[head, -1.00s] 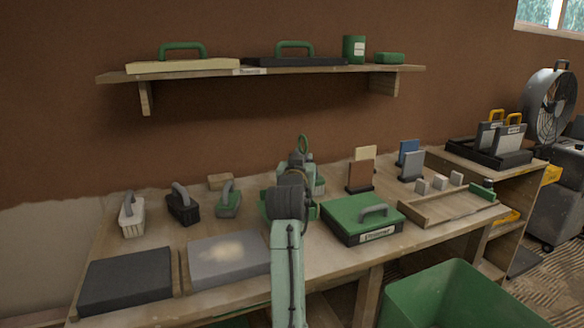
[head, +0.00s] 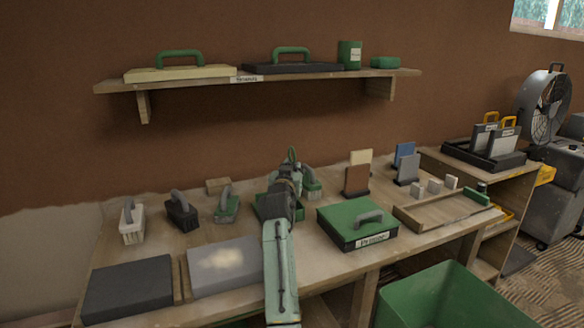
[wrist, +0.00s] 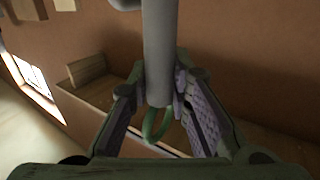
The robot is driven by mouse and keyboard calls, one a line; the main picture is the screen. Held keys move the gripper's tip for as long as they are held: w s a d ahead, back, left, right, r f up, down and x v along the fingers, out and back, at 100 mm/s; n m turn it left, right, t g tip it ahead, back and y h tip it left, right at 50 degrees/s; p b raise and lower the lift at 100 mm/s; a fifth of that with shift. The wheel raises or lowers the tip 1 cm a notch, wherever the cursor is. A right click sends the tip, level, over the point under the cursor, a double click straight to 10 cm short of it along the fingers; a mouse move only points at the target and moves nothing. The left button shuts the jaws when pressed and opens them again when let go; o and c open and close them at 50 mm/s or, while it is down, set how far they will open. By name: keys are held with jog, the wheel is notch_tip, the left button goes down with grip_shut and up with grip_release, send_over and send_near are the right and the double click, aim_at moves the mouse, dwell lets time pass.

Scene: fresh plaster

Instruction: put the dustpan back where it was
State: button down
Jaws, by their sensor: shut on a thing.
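My gripper (head: 290,172) is over the middle of the workbench (head: 225,290). In the wrist view, its fingers (wrist: 158,82) are on both sides of a grey round handle (wrist: 159,45) with a green loop (wrist: 157,124) at its end. I take this as the dustpan's handle; the gripper is shut on it. The loop (head: 292,154) stands above the gripper in the head view. A green tray-like shape (head: 263,207) shows behind my wrist; I cannot tell whether it is the dustpan's pan or a separate tray. My arm hides much of it.
Several handled brushes (head: 181,211) stand at the left. A green lidded case (head: 340,222) is close at the right, with upright boards (head: 357,178) behind it. A wall shelf (head: 205,86) carries floats and green containers. A green bin (head: 445,300) stands at the front right.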

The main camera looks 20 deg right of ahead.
jog(key=shift+f, duration=0.2)
jog(key=c, duration=1.5)
grip_release()
